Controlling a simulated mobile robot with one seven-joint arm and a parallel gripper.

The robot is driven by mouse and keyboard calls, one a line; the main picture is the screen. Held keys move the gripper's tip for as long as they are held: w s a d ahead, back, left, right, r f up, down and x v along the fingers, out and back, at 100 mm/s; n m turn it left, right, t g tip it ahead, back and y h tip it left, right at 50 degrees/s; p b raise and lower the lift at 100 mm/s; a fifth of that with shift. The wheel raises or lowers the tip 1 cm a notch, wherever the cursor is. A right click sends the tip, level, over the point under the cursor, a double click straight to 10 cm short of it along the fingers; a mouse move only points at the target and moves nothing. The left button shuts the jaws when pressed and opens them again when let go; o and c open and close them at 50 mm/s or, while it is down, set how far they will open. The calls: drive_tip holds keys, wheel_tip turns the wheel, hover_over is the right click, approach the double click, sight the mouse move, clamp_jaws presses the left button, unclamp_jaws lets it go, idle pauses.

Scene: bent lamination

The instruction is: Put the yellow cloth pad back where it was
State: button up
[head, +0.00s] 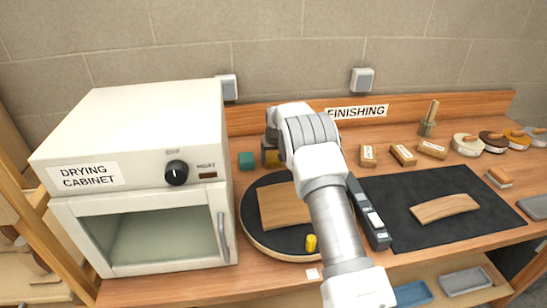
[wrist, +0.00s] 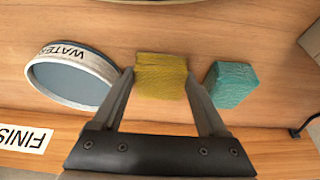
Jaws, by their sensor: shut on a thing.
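The yellow cloth pad (wrist: 161,76) sits between the two fingers of my gripper (wrist: 159,78) in the wrist view. The fingers are shut on its left and right sides. In the head view a piece of the pad (head: 271,158) shows at the back of the bench, beside the drying cabinet, partly hidden by my arm. I cannot tell whether it touches the bench top. A teal block (wrist: 231,84) lies just right of the pad in the wrist view, apart from it; it also shows in the head view (head: 246,160).
A round dish labelled WATER (wrist: 72,82) stands close left of the pad. The drying cabinet (head: 140,180) is shut at left. A round board (head: 262,232) holds a wooden piece (head: 283,204) and a small yellow object (head: 311,243). A dark mat (head: 430,240) carries a curved wooden piece (head: 444,207).

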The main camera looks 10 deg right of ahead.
drive_tip(key=shift+f, duration=0.2)
drive_tip(key=o, duration=1.1)
drive_tip(key=shift+r, duration=0.1)
drive_tip(key=shift+r, duration=0.1)
